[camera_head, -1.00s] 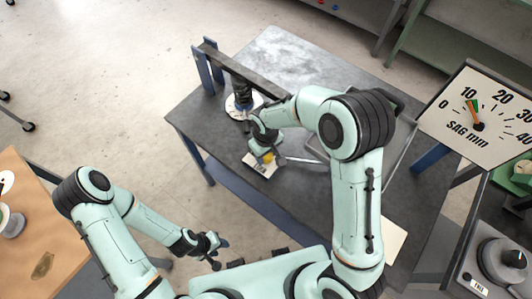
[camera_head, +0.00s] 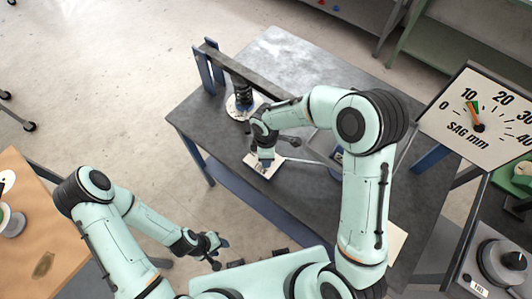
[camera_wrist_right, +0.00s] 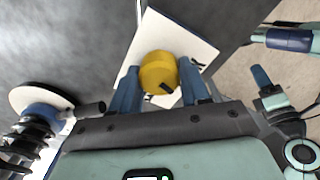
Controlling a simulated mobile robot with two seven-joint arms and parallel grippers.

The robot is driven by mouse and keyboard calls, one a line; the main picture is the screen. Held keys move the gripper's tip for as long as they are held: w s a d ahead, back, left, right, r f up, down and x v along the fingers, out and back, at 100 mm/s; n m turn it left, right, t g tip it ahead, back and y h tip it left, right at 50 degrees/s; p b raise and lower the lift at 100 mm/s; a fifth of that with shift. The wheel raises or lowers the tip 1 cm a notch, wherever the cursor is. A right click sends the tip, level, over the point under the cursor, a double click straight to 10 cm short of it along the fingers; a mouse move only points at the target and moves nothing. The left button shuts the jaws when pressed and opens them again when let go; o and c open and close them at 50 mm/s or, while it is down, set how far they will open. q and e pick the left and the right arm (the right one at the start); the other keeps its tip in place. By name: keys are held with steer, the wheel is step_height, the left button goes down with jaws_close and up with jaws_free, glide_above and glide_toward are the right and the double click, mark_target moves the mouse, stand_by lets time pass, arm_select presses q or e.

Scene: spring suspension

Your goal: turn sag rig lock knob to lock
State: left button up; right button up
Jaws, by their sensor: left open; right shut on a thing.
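The lock knob is a round yellow knob (camera_wrist_right: 158,72) with a dark mark near its lower edge in the right wrist view. It sits on a white plate (camera_wrist_right: 190,45) at the table's edge. The plate also shows in the head view (camera_head: 275,169), where my right gripper hides the knob. My right gripper (camera_head: 264,166) points down at the plate. Its blue fingers stand on both sides of the knob, and it is shut on it. My left gripper (camera_head: 222,242) is open and empty, low in the head view, away from the table.
A dark coil spring (camera_head: 241,93) stands on a white disc behind the knob, under a grey beam (camera_head: 234,68). A sag dial (camera_head: 479,121) at the right has its needle near 10. A grey tray (camera_head: 325,147) lies right of the gripper. The table's far part is clear.

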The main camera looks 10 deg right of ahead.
arm_select(q)
steer(key=shift+w+r+p, duration=0.3)
steer(key=shift+w+r, duration=0.15)
steer(key=shift+r, duration=0.05)
arm_select(e)
steer(key=shift+n, duration=1.6)
steer(key=o, duration=1)
steer(key=shift+r, duration=0.1)
arm_select(q)
steer(key=shift+w+r+p, duration=0.6)
steer(key=shift+w+r, duration=0.15)
steer(key=shift+w, duration=0.05)
arm_select(e)
step_height(320, 180, up, 13)
steer(key=shift+r, duration=0.15)
